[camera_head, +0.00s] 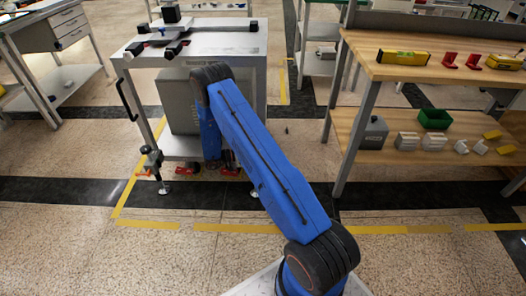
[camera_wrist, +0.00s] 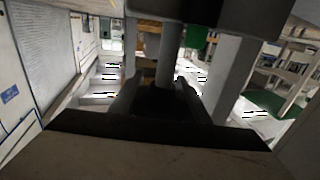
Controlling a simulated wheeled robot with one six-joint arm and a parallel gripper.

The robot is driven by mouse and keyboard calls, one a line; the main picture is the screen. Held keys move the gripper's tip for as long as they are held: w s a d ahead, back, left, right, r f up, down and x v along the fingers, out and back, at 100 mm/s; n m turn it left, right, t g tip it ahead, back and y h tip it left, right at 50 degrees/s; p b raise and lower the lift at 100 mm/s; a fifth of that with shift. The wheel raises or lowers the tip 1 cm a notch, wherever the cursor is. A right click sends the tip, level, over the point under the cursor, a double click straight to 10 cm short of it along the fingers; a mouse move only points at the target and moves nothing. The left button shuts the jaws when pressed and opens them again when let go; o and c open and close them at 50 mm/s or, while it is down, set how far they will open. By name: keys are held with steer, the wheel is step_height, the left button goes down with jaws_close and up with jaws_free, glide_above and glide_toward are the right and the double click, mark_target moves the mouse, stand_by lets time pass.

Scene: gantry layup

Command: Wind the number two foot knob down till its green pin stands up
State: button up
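A grey cart (camera_head: 215,45) stands at the upper left of the head view. A threaded foot with a dark knob (camera_head: 152,158) is at its front left corner, its pad on the floor. I cannot read a number on it or make out a green pin. My blue arm reaches down to the cart's low front, and its end is hidden in the head view. In the wrist view my gripper (camera_wrist: 158,100) is dark, its fingers either side of a dark shape below a grey post (camera_wrist: 170,50). I cannot tell whether they touch it.
Red-levered casters (camera_head: 228,170) sit under the cart. A wooden workbench (camera_head: 440,70) stands at the right, with yellow levels, a green bin (camera_head: 434,118) and blocks. A drawer bench (camera_head: 60,32) is at the far left. Yellow-taped floor lies open between.

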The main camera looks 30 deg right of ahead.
steer(key=o, duration=0.4)
steer(key=shift+d, duration=0.1)
steer(key=shift+o, duration=0.2)
steer(key=v, duration=1.7)
steer(key=shift+a, duration=0.2)
steer(key=shift+w, duration=0.1)
